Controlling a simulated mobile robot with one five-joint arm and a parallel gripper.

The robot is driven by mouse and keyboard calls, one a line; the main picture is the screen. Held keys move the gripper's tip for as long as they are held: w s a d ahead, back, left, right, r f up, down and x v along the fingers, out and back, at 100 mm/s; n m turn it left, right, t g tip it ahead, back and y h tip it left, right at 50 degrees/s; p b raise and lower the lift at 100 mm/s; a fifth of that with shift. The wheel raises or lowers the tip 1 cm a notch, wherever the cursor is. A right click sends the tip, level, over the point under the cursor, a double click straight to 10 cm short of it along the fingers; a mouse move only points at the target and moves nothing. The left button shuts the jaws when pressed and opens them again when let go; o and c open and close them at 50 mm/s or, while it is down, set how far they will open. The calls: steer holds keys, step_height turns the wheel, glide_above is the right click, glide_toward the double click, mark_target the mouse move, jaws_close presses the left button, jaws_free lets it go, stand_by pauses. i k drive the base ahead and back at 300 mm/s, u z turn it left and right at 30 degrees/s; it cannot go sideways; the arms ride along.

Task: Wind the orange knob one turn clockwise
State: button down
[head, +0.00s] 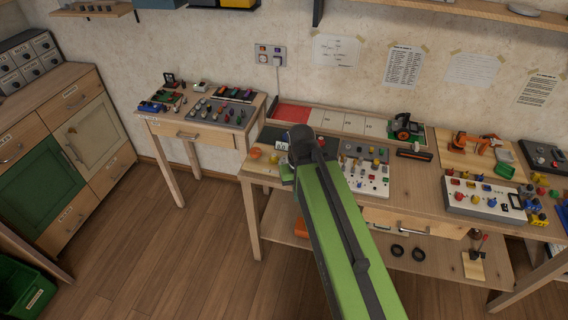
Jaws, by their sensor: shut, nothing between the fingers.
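An orange round knob-like piece (254,153) sits at the left end of the long workbench, just left of my arm. A smaller orange-red piece lies close to its right. They are too small to make out any marks or which way they are turned. My green arm reaches up from the bottom of the head view to a dark joint over the bench's left part. A bit of green shows below that joint. My gripper's fingers are hidden behind the arm, so I cannot see whether they touch anything.
A white panel of coloured knobs (369,178) lies right of my arm, and another control panel (484,199) farther right. A small side table (196,131) with coloured parts stands left. A cabinet (65,150) fills the far left. Floor between is clear.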

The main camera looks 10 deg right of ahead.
mark_target(256, 151)
steer(key=z, duration=4.8)
steer(key=i, duration=0.1)
steer(key=u, duration=2.65)
steer(key=k, duration=1)
steer(key=u, duration=1.8)
steer(key=i, duration=1)
steer(key=u, duration=0.05)
